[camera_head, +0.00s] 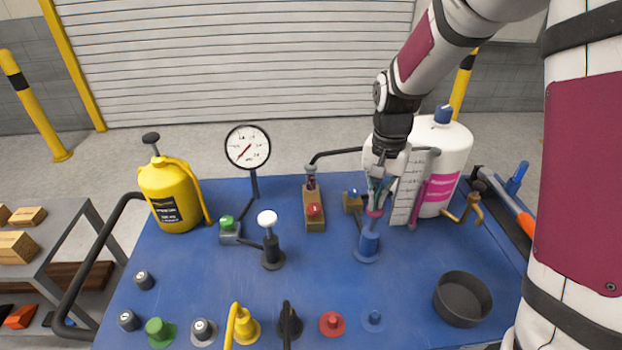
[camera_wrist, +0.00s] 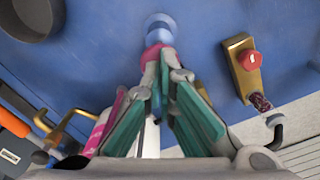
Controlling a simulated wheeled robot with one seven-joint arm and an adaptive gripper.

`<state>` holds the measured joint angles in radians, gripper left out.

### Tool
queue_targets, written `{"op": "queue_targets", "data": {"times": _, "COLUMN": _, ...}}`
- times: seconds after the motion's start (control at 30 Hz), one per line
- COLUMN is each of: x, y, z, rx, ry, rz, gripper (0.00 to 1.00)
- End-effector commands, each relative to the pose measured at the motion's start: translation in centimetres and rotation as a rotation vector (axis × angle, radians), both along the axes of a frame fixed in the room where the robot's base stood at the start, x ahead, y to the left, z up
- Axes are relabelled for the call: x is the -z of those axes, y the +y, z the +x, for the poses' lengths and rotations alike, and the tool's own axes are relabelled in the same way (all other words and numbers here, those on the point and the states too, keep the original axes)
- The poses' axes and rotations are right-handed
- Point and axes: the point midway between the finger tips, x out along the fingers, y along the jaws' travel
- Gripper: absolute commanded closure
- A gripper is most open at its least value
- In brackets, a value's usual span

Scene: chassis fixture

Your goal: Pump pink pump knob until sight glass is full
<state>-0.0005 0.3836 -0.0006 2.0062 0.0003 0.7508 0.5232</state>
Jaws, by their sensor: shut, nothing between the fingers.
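The pink pump knob (camera_head: 374,212) tops the blue pump (camera_head: 368,243) at the right of the blue table. It also shows in the wrist view (camera_wrist: 152,53), just beyond my fingertips. My gripper (camera_head: 378,196) points down directly above the knob, shut and empty. Its fingertips (camera_wrist: 165,77) look very close to the knob; I cannot tell whether they touch. A white graduated board (camera_head: 402,200) stands behind the pump. Beside it is an upright tube, apparently the sight glass (camera_head: 418,206), magenta in its lower part. My gripper partly covers this area, and the exact level is unclear.
A white tank (camera_head: 449,150) stands behind the board. A brass crank (camera_head: 469,209) and black bowl (camera_head: 462,299) are to the right. A red-knobbed brass block (camera_head: 314,212) and white-topped pump (camera_head: 270,245) are left. Several knobs line the front edge.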

Motion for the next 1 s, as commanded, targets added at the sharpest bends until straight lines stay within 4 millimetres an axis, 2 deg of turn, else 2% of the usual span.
{"op": "queue_targets", "data": {"times": 0.6, "x": 5.2, "y": 0.0, "z": 0.0, "rx": 0.0, "ry": 0.003, "rz": 0.001, "gripper": 1.0}}
{"op": "queue_targets", "data": {"times": 0.77, "x": 4.6, "y": 0.0, "z": -0.1, "rx": 0.0, "ry": 0.001, "rz": 0.0, "gripper": 1.0}}
{"op": "queue_targets", "data": {"times": 1.0, "x": 1.9, "y": 0.0, "z": -0.2, "rx": 0.0, "ry": 0.0, "rz": 0.0, "gripper": 1.0}}
